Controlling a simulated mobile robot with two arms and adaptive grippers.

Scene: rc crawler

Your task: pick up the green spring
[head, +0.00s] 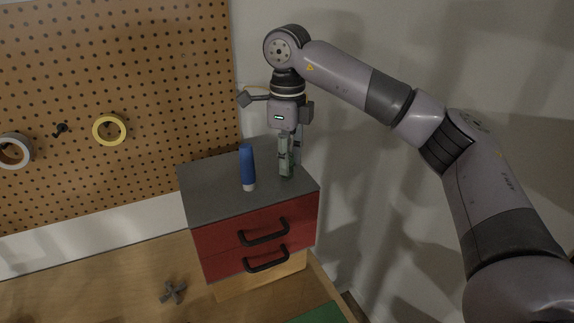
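My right gripper (287,168) points down over the grey top of the red drawer cabinet (225,176), near its back right part. A grey-green upright shape shows between or along its fingers; I cannot tell whether this is the green spring or the fingers themselves. The fingertips are close to the cabinet top; I cannot tell if they touch it. No green spring shows clearly anywhere else. My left gripper is not in view.
A blue tube with a white cap (247,168) stands upright just left of my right gripper. A pegboard (150,60) holds a yellow tape roll (110,130) and a grey roll (27,152). A grey cross-shaped part (173,292) and a green mat (318,314) lie on the wooden bench.

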